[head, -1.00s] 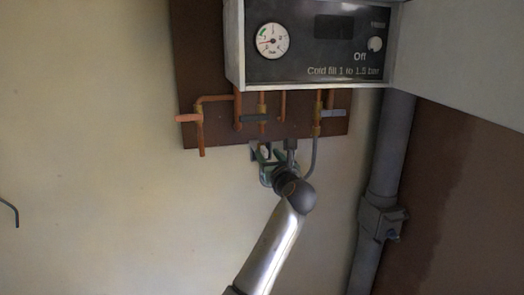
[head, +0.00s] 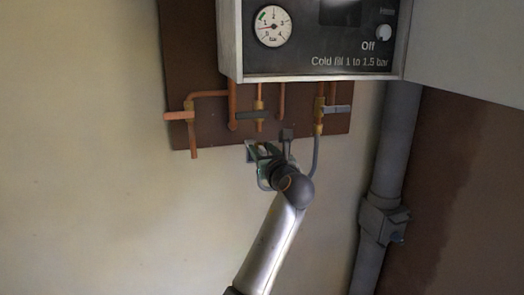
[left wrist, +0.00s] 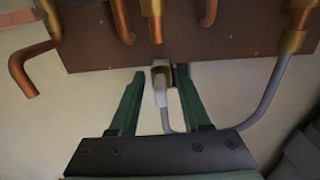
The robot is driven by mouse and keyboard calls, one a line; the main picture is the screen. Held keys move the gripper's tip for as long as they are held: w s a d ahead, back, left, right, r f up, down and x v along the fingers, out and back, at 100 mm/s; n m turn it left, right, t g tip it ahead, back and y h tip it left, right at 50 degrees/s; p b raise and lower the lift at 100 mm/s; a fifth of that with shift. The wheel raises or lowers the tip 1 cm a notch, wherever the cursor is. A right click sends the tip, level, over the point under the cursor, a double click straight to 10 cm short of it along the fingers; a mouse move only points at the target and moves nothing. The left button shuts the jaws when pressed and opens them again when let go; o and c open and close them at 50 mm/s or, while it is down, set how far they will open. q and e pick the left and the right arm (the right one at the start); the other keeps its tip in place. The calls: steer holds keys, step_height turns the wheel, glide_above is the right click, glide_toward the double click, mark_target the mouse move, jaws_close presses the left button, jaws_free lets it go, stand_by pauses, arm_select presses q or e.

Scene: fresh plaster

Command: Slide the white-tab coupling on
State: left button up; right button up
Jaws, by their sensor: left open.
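In the head view my left gripper (head: 262,153) is below the board and largely hides the coupling. A grey hose (head: 316,155) runs down from the right brass valve (head: 319,118) and loops towards the gripper. My right gripper is not in view.
The boiler (head: 320,50) with its gauge hangs above. Copper pipes (head: 195,125) and lever valves line the brown board (head: 180,60). A thick grey pipe (head: 395,150) stands at right. The wall left of the arm is bare.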

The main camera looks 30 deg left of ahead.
arm_select(q)
jaws_close()
stand_by(0.3)
stand_by(1.1)
